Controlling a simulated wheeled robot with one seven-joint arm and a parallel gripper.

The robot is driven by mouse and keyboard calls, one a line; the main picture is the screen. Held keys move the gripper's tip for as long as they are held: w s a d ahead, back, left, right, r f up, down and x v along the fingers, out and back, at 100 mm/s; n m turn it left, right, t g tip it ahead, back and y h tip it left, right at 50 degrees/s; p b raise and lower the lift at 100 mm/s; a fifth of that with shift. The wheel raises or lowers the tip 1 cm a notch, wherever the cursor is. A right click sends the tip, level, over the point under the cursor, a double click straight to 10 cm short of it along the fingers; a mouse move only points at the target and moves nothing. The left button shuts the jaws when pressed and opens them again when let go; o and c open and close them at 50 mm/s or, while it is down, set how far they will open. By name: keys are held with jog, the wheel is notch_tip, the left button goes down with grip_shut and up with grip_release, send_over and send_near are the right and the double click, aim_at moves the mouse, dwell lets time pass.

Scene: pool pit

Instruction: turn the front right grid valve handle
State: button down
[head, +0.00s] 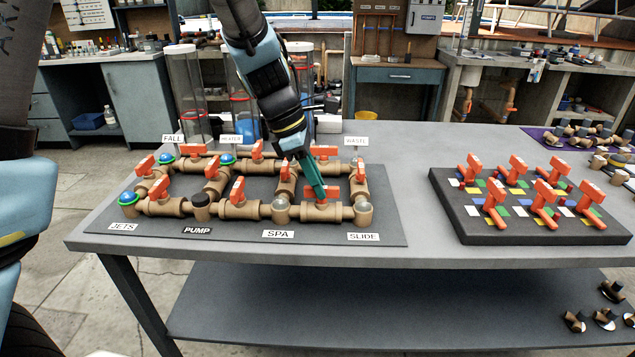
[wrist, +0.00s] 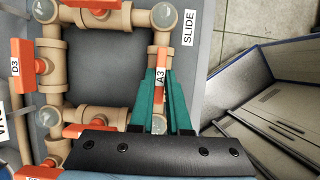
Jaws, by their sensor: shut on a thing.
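The front right valve handle is an orange lever (head: 333,191) on the tan pipe between the SPA and SLIDE labels in the head view. In the wrist view it carries the label A3 (wrist: 160,80) and stands between my two green fingers. My gripper (head: 319,192) reaches down from above and is shut on this handle; the fingers also show in the wrist view (wrist: 161,98). The fingers hide part of the handle and its valve body. The SLIDE corner fitting (head: 363,213) is just to the right.
Other orange handles stand close by on the pipe grid, such as D3 (wrist: 26,67) and one on the right-hand pipe (head: 361,170). Clear tubes (head: 184,95) rise behind the grid. A dark board with several orange valves (head: 530,200) lies to the right, with bare tabletop between.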

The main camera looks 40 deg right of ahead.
jog(key=m+p, duration=0.1)
jog(key=m, duration=0.1)
jog(key=m+g+y+p, duration=0.1)
jog(key=m, duration=0.1)
jog(key=shift+w+d+r, duration=0.1)
jog(key=shift+d+r, duration=0.05)
jog(key=m+y+p, duration=0.1)
jog(key=m, duration=0.1)
jog(key=m+y+p, duration=0.1)
jog(key=m+p, duration=0.1)
jog(key=m, duration=0.1)
jog(key=shift+d+g, duration=0.2)
jog(key=shift+g, duration=0.2)
jog(key=m+y+p, duration=0.1)
jog(key=m, duration=0.1)
jog(key=m+p, duration=0.1)
jog(key=m, duration=0.2)
jog(key=shift+d+y, duration=0.15)
jog(key=shift+y, duration=0.25)
jog(key=shift+d+m+t+y+p, duration=0.1)
jog(key=shift+m+t+y+p, duration=0.2)
jog(key=shift+m, duration=0.7)
jog(key=shift+d+m+t+y+p, duration=0.15)
jog(key=shift+m+y, duration=0.25)
jog(key=shift+m, duration=0.6)
jog(key=shift+a, duration=0.15)
jog(key=c, duration=0.9)
grip_release()
